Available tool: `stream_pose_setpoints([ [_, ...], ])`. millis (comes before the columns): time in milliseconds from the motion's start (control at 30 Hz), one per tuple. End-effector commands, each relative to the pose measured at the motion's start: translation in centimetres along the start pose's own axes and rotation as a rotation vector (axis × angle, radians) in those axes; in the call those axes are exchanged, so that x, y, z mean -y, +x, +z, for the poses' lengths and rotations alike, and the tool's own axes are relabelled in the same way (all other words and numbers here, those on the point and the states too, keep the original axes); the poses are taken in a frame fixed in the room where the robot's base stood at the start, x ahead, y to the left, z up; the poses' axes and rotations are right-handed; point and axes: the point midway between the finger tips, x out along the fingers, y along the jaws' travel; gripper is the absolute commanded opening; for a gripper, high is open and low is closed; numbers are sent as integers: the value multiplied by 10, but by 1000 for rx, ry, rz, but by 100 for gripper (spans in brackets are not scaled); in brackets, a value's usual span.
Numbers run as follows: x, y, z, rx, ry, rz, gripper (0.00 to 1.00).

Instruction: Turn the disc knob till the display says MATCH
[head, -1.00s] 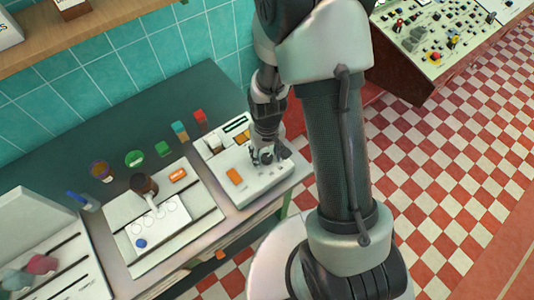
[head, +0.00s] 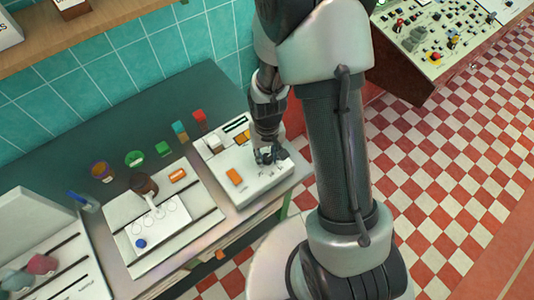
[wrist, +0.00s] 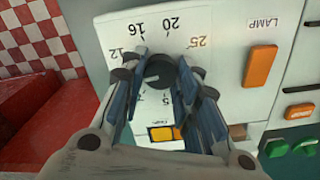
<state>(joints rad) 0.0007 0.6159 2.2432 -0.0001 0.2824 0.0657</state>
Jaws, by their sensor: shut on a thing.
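The dark disc knob (wrist: 161,67) sits on the white face of the instrument, in the middle of the wrist view. Printed numbers such as 12, 16, 20 and 25 run around it. My gripper (wrist: 161,75) is shut on the knob, one finger on each side. In the head view my gripper (head: 268,155) is down on the top of the white instrument (head: 262,184) and hides the knob. The display (wrist: 165,133) is a small orange-yellow window below the knob in the wrist view; I cannot read its text.
An orange switch (wrist: 259,66) labelled LAMP is right of the dial. Green knobs (wrist: 290,145) are at the wrist view's lower right.

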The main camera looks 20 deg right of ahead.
Motion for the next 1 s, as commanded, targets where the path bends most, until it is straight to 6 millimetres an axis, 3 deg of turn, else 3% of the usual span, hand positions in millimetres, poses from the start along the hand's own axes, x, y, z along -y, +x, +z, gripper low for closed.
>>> stream_pose_setpoints([
  [600, -1, 0, 0, 1, 455, 0, 5],
  [1000, -1, 0, 1, 1, 604, 0, 5],
])
